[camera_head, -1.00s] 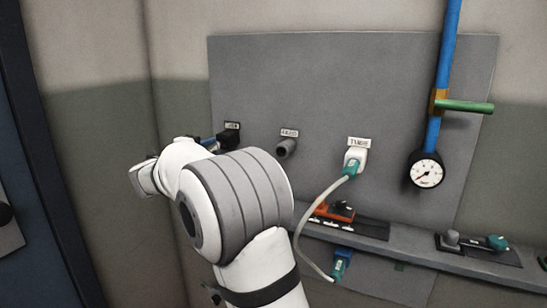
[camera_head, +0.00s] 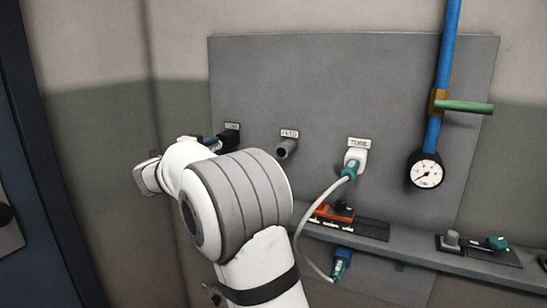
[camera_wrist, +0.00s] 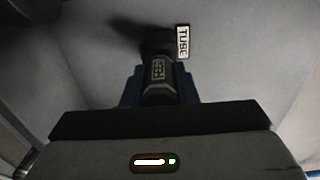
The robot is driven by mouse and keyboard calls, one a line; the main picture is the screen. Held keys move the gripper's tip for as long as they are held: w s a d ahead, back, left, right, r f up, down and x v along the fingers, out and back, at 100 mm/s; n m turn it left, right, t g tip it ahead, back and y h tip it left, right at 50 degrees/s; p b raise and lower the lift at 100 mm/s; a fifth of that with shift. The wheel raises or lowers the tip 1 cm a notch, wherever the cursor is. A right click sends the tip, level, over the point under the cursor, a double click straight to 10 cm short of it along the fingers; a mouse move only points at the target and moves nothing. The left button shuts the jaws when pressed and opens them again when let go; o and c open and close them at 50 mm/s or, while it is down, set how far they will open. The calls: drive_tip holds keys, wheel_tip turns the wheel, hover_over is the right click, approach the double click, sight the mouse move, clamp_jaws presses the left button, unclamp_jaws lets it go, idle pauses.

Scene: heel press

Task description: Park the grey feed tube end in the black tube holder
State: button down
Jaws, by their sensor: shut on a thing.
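In the wrist view my gripper (camera_wrist: 158,88) is shut, with its blue fingers on either side of a dark grey tube end (camera_wrist: 158,75) with a pale marking. The tube end points at a black holder (camera_wrist: 155,42) on the panel, beside a white label. The two overlap in this view, and I cannot tell how far one sits inside the other. In the head view the black holder (camera_head: 229,141) is at the panel's left, below its label. My gripper (camera_head: 208,143) is close to its left, mostly hidden behind my arm. The tube behind the grip is hidden.
A grey stub (camera_head: 287,148) sticks out right of the holder. A gauge (camera_head: 426,171) hangs on a blue pipe (camera_head: 437,125) with a green handle (camera_head: 464,106). A ledge (camera_head: 410,246) holds small parts.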

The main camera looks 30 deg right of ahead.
drive_tip(key=shift+x, duration=0.85)
drive_tip(key=c, duration=1.1)
unclamp_jaws()
drive_tip(key=shift+o, duration=0.2)
drive_tip(key=s+a+r+n+t+y+p, duration=0.4)
drive_tip(key=s+a+n+y+p, duration=0.2)
drive_tip(key=s+a+n+y, duration=0.95)
drive_tip(key=s+d+f+n+g+p, duration=0.2)
drive_tip(key=s+d+f+n+g, duration=0.2)
drive_tip(key=s, duration=0.9)
drive_tip(key=s+d+f+n+g+h+p, duration=0.1)
drive_tip(key=s+d+f+n+g+p, duration=0.2)
drive_tip(key=s, duration=1)
wheel_tip(320, 180, down, 6)
drive_tip(key=d+n+g, duration=0.2)
drive_tip(key=n+g, duration=0.3)
drive_tip(key=n, duration=0.1)
drive_tip(key=shift+s+d+f, duration=0.2)
drive_tip(key=shift+s+f, duration=0.05)
drive_tip(key=shift+s, duration=0.05)
